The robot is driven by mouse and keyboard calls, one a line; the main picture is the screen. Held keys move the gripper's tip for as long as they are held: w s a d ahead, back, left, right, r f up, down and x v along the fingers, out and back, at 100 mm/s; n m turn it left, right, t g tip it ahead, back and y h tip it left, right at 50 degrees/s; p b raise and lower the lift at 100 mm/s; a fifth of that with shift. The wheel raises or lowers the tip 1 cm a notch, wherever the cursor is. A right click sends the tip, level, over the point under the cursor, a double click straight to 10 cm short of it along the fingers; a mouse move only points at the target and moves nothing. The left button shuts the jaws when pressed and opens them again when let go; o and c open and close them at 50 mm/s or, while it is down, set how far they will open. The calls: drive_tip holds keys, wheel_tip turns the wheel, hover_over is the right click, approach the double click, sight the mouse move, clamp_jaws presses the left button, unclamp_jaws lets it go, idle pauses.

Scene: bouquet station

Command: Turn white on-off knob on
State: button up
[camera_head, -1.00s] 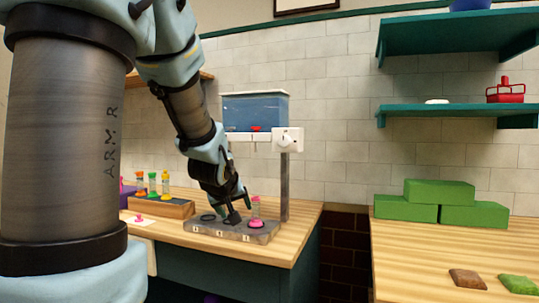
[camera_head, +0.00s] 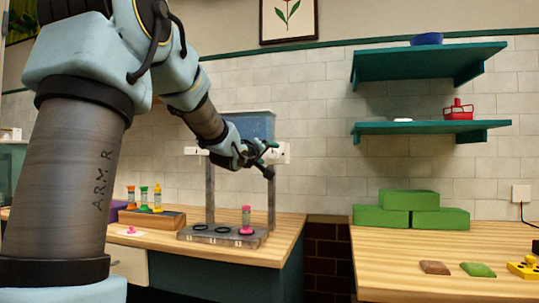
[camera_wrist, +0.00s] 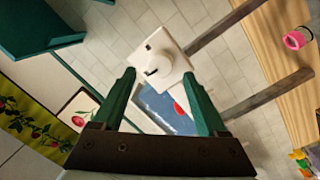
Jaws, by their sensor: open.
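The white on-off knob (camera_wrist: 164,64) sits on a white square plate (camera_wrist: 152,33) with small dark marks, fixed to the blue-tank stand. In the head view the plate (camera_head: 283,152) shows partly behind my gripper at the stand's right end. My gripper (camera_wrist: 159,73) is open and empty, its two green fingers apart. In the wrist view the knob lies ahead, between the fingertips; I cannot tell whether they touch it. In the head view my gripper (camera_head: 269,158) is raised to the height of the plate.
The blue tank (camera_head: 254,126) is partly hidden by my arm. Below, a grey base (camera_head: 208,239) with round rings holds a pink-based vial (camera_head: 246,220). Several colored vials stand on a wooden block (camera_head: 152,220) at left. Green blocks (camera_head: 408,216) lie on the right counter, under teal shelves (camera_head: 430,129).

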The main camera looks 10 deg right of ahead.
sight(273, 154)
drive_tip(key=shift+x, duration=1.45)
drive_tip(key=shift+c, duration=0.2)
clamp_jaws()
